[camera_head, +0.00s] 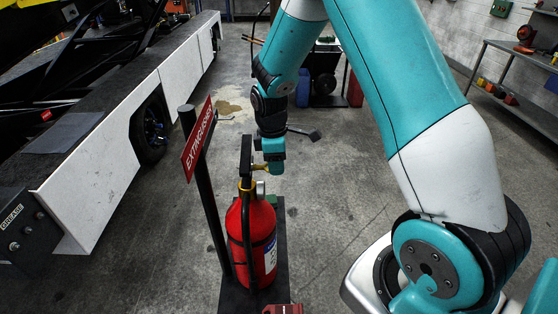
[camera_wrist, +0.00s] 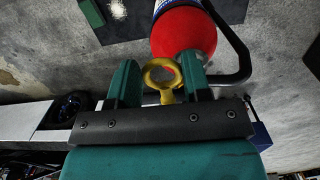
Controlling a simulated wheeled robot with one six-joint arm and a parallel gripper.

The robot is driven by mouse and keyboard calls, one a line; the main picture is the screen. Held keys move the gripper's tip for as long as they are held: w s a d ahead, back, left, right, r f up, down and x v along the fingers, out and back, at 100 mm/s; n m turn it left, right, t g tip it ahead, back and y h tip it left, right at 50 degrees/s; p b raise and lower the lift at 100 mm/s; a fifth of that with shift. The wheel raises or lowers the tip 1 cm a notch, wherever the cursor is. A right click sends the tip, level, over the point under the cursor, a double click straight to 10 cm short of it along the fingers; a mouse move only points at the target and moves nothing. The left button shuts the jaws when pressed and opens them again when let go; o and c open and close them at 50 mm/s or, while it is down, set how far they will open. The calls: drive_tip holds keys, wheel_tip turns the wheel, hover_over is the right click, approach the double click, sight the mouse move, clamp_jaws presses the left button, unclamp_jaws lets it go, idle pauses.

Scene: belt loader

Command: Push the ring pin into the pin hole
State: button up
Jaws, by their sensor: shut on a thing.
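The ring pin (camera_wrist: 148,78) is a yellow ring with a short stem between my gripper's two green fingers (camera_wrist: 160,72) in the wrist view. My gripper is shut on it. In the head view my gripper (camera_head: 272,158) is at the top of a red fire extinguisher (camera_head: 262,235), just right of its black handle (camera_head: 246,158). A bit of yellow (camera_head: 259,167) shows at the fingertips there. The extinguisher's red body (camera_wrist: 185,30) lies beyond the ring in the wrist view. I cannot make out the pin hole, nor whether the pin's tip is in it.
A red sign (camera_head: 198,140) on a black post stands close left of the extinguisher. A white-sided vehicle (camera_head: 105,170) with a black wheel is farther left. A shelf (camera_head: 510,75) stands at the right wall. The floor between is mostly clear.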

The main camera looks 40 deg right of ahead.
drive_tip(key=shift+w+a, duration=0.1)
drive_tip(key=shift+a, duration=0.05)
drive_tip(key=o, duration=1.2)
drive_tip(key=shift+a, duration=0.1)
drive_tip(key=shift+r, duration=0.15)
wheel_tip(320, 180, up, 17)
drive_tip(key=a+b, duration=0.1)
drive_tip(key=b, duration=0.3)
drive_tip(key=shift+w, duration=0.35)
